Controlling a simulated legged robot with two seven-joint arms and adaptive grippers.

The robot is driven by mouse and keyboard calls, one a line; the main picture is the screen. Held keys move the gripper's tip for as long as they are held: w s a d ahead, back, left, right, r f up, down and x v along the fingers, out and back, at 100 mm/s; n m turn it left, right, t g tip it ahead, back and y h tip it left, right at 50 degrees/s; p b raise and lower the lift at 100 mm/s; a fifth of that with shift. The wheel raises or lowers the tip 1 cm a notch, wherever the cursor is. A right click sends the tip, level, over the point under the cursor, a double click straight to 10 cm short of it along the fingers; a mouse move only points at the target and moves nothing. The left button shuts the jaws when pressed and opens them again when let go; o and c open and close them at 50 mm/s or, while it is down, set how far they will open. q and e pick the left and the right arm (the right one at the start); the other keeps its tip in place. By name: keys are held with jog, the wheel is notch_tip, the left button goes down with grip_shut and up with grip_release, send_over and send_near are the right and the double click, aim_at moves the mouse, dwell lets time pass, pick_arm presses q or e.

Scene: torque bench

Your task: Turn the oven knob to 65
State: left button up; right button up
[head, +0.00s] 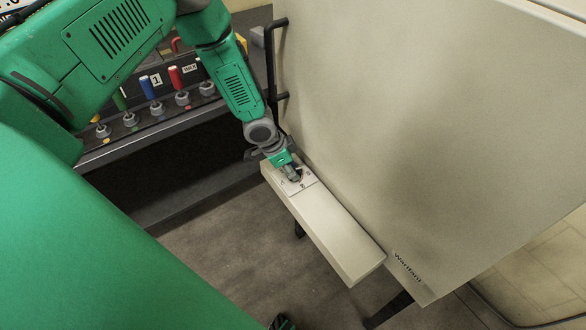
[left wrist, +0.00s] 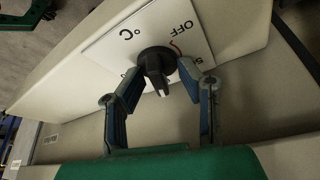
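The black oven knob (left wrist: 157,66) sits on a white dial plate (left wrist: 118,42) marked "OFF" and "°C", with a short red arc near "OFF". The plate appears tilted in the left wrist view. The knob's raised grip has a light-marked end pointing towards the lower middle. My left gripper (left wrist: 161,74) has one finger on each side of the knob, spread apart; whether the tips touch it I cannot tell. In the head view my left gripper (head: 291,173) is over the plate on the beige control box (head: 335,235) and largely hides the knob.
The large beige oven (head: 400,130) marked "Wanfani" stands right beside the control box. A black handle (head: 271,65) is at its left edge. Grey floor (head: 240,250) lies open below.

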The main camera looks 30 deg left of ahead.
dwell(0.4)
pick_arm(q)
jog(key=shift+a+r, duration=0.1)
jog(key=shift+r, duration=0.2)
jog(key=v, duration=1.1)
jog(key=shift+s+a+r, duration=0.1)
jog(key=shift+a, duration=0.05)
